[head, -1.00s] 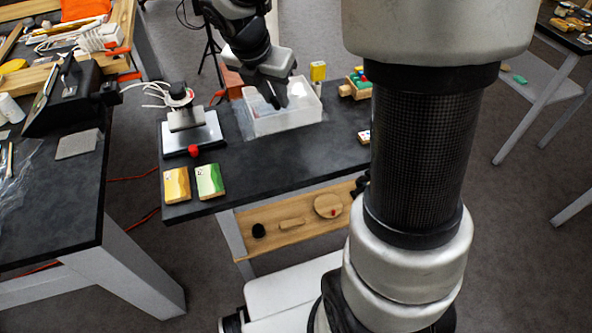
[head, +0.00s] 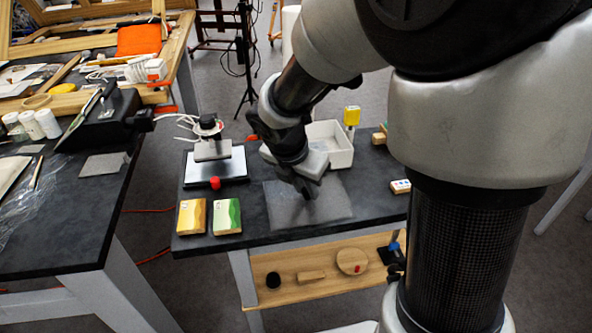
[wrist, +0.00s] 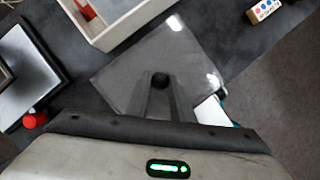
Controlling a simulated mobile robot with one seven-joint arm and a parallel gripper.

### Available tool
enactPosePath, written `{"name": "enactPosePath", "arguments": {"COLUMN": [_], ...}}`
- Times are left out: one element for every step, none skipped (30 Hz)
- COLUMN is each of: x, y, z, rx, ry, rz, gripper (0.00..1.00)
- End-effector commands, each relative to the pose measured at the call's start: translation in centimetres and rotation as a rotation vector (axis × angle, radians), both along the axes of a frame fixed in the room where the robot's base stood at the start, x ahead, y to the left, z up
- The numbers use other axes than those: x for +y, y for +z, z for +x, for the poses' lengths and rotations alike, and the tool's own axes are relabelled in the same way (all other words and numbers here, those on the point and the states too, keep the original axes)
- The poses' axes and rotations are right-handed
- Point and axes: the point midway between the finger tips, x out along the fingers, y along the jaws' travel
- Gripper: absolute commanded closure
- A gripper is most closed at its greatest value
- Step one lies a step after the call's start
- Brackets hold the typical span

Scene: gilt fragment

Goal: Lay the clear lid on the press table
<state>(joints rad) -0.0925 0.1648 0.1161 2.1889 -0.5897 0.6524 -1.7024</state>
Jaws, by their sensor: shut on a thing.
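The clear lid (head: 335,206) is a see-through square plate with a dark round knob (wrist: 161,80) in its middle. My gripper (head: 311,193) is shut on the knob, and the fingers (wrist: 163,92) reach it in the wrist view. The lid is level over the front middle of the dark press table (head: 262,222), in front of the white box. I cannot tell whether it touches the tabletop or hangs just above it. The white box (head: 340,148) stands open behind my gripper, partly hidden by it. Something red (wrist: 88,9) lies inside it.
A small press (head: 213,168) with a red knob (head: 214,183) stands left. Two painted blocks, yellow (head: 191,217) and green (head: 227,216), lie at the front left. A dotted block (head: 400,186) lies right. A wooden shelf (head: 330,268) is below.

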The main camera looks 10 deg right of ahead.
Motion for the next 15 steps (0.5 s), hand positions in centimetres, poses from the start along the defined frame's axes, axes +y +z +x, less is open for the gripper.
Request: {"name": "enactPosePath", "arguments": {"x": [0.0,0.0,0.0,0.0,0.0,0.0,0.0,-0.01,0.0,-0.01,-0.01,0.0,0.0,-0.01,-0.01], "y": [-0.04,0.03,0.08,0.08,0.08,0.08,0.04,-0.05,-0.19,-0.3,-0.4,-0.27,-0.27,-0.27,-0.27], "z": [0.04,0.06,0.06,0.06,0.06,0.06,0.06,0.05,0.05,0.04,0.04,0.05,0.05,0.04,0.04], "rx": [-0.001,-0.002,-0.002,-0.002,-0.002,-0.002,-0.002,-0.002,-0.002,-0.002,-0.001,-0.002,-0.002,-0.002,-0.002], "ry": [0.0,-0.001,-0.001,-0.001,-0.001,-0.001,-0.001,-0.001,-0.001,-0.001,-0.001,-0.001,-0.001,-0.001,-0.001], "rz": [0.0,0.0,0.0,0.0,0.0,0.0,0.0,0.0,0.0,0.0,0.0,0.0,0.0,0.0,0.0], "gripper": [1.0,1.0,1.0,1.0,1.0,1.0,1.0,1.0,1.0,1.0,1.0,0.72,0.67,0.62,0.6]}}
